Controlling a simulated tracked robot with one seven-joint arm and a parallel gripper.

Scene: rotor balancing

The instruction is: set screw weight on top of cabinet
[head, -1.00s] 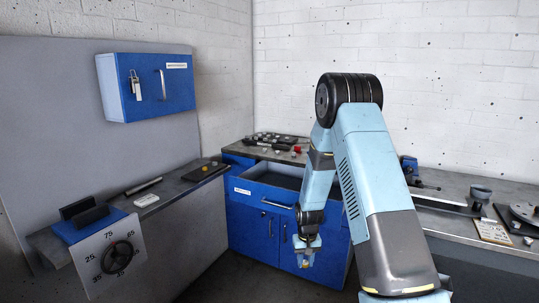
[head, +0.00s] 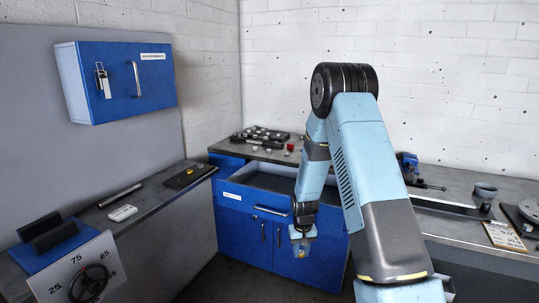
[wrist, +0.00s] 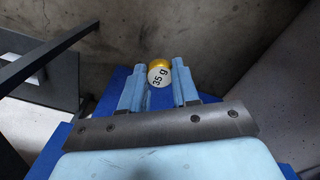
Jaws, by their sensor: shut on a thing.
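In the wrist view my gripper (wrist: 158,88) is shut on a small screw weight (wrist: 159,76) with a yellow side and a white face marked "35 g". In the head view my gripper (head: 301,252) points down in front of the blue base cabinet (head: 268,232), and the weight (head: 301,254) shows as a small yellowish spot between the fingers. The base cabinet has an open, empty-looking top drawer (head: 262,200) and two closed doors. Another blue cabinet (head: 125,80) hangs on the left wall, shut, with a padlock or tag on its door; its top is only thinly visible.
On the base cabinet's top stands a dark tray (head: 262,136) of small parts with a red piece (head: 290,147) beside it. A left bench (head: 150,195) has a dial device (head: 88,283). A right bench (head: 460,190) holds a vise and rotor parts. Floor between is clear.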

